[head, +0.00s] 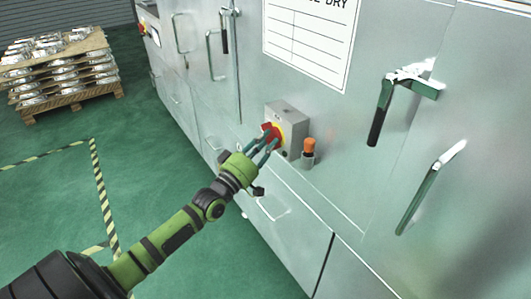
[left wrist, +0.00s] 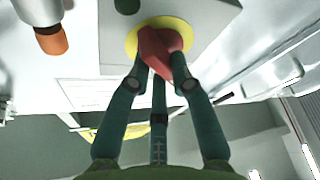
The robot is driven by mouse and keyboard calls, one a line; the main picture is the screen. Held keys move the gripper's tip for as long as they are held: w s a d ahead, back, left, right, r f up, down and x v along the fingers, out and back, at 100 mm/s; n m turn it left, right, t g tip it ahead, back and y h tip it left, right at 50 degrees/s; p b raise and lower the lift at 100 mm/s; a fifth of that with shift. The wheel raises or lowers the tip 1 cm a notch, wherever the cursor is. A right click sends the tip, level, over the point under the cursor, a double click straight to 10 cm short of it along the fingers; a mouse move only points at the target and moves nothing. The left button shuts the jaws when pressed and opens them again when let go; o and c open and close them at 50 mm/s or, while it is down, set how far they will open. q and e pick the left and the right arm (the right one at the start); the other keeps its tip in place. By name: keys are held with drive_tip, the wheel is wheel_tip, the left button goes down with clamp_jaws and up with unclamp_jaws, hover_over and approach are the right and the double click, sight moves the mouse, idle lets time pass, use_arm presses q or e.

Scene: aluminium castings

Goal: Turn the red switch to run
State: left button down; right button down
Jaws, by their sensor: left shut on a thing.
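The red switch (head: 267,130) sits on a yellow round plate on the front of a grey box (head: 287,112), which is fixed to the metal machine wall. My left gripper (head: 266,142) is at the switch, with its fingers shut on the red handle. In the left wrist view the red handle (left wrist: 160,52) is between the fingertips (left wrist: 162,66), with the yellow plate (left wrist: 132,42) behind it. The fingers hide part of the handle, and I cannot read any position marks. My right gripper is not in view.
An orange-topped fitting (head: 309,147) sticks out just right of the box. Door handles (head: 381,112) project from the machine wall. A pallet of castings (head: 62,75) stands at the far left. The green floor (head: 50,200) is clear around the striped tape.

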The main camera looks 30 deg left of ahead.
use_arm(q)
drive_tip(key=m+h+b, duration=0.2)
drive_tip(key=m, duration=0.2)
drive_tip(key=m+h+b, duration=0.2)
drive_tip(key=m+b, duration=0.1)
drive_tip(key=m, duration=0.1)
drive_tip(key=m+h+b, duration=0.2)
drive_tip(key=m, duration=0.3)
drive_tip(key=shift+w+a+f+b, duration=0.1)
drive_tip(key=shift+a+f+b, duration=0.1)
drive_tip(key=shift+f+b, duration=0.15)
drive_tip(key=shift+h, duration=0.3)
drive_tip(key=c, duration=1.1)
unclamp_jaws()
